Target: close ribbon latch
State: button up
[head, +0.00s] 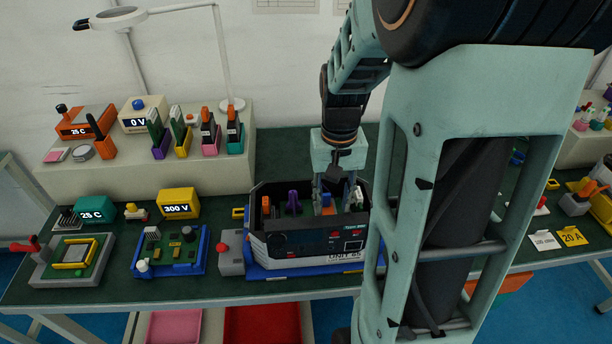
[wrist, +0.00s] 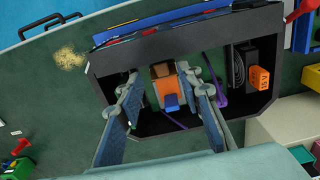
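The open-topped black unit (head: 300,240) stands on the bench in the head view, and its dark walls frame the wrist view (wrist: 262,40). Inside it is an orange and blue part (wrist: 168,88), which looks like the ribbon latch; a brown block sits at its upper end. A bit of orange and blue (head: 327,204) shows below my gripper in the head view. My gripper (head: 328,186) points down into the unit. In the wrist view my gripper (wrist: 164,92) is open, with one finger on each side of the orange and blue part and visible gaps. Whether the latch is up or down is unclear.
Inside the unit are a purple part (head: 293,201), an orange block (wrist: 258,78) and a dark coiled cable. A grey box with a red knob (head: 229,252) stands close on the left. A blue-framed board (head: 168,250) lies farther left. Bare bench shows behind the unit.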

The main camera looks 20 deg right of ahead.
notch_tip(320, 180, down, 6)
jog(key=shift+r, duration=0.1)
jog(key=shift+c, duration=0.6)
grip_shut()
